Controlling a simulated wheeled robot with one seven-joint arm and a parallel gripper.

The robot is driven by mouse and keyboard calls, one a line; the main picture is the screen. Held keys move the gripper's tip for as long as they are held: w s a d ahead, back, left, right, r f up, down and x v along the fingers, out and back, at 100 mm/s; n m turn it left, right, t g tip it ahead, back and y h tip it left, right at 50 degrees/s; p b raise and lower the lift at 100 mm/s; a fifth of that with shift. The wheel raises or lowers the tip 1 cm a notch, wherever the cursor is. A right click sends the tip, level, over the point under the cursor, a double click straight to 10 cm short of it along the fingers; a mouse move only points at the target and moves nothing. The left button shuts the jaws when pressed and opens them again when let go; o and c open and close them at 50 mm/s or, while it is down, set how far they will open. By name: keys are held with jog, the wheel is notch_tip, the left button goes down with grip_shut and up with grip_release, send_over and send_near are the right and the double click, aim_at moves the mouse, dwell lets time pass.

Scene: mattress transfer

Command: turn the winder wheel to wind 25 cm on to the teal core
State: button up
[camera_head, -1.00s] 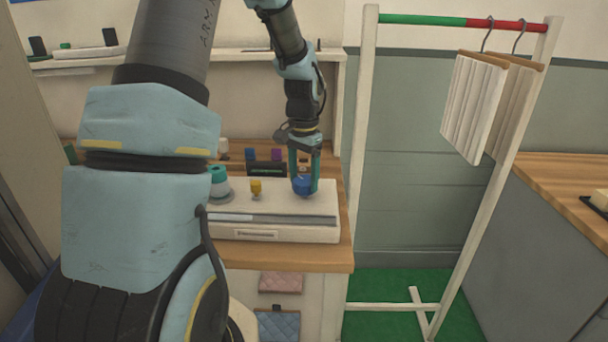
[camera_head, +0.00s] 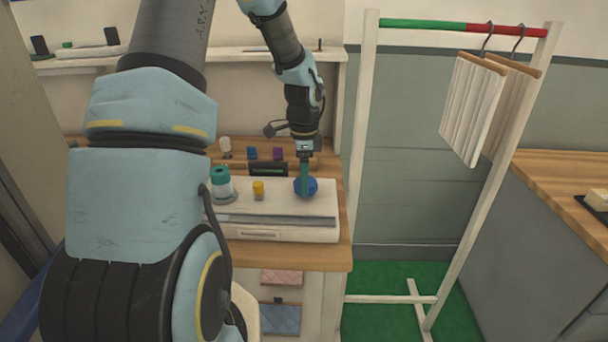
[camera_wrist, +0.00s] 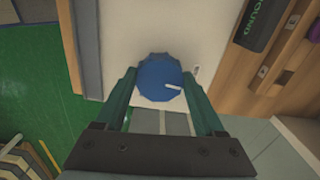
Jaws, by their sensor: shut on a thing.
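The blue winder wheel (camera_head: 306,187) stands on the right part of the white winder box (camera_head: 285,232). My gripper (camera_head: 305,188) comes down on it from above and is shut on it. In the wrist view the wheel (camera_wrist: 160,76), with a small white mark, sits between the two green fingers (camera_wrist: 163,84). The teal core (camera_head: 221,180) stands upright at the left of the box. A yellow knob (camera_head: 258,189) is between core and wheel. My arm hides the box's left end.
Behind the box is a dark display (camera_head: 268,169), with blue and purple spools (camera_head: 278,153) further back. A rail rack (camera_head: 455,25) with hanging striped pads (camera_head: 472,108) stands to the right.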

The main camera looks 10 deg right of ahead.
jog(key=shift+m, duration=0.4)
jog(key=o, duration=1.4)
jog(key=shift+c, duration=0.2)
jog(key=shift+r, duration=0.1)
notch_tip(320, 180, up, 11)
jog(key=b, duration=0.2)
jog(key=s+a+f+n+t, duration=0.1)
jog(key=s+a+f+n, duration=0.3)
jog(key=s+a+n, duration=1)
jog(key=a+n, duration=0.2)
jog(key=n, duration=0.3)
jog(key=shift+f+t, duration=0.2)
jog(key=shift+t, duration=0.1)
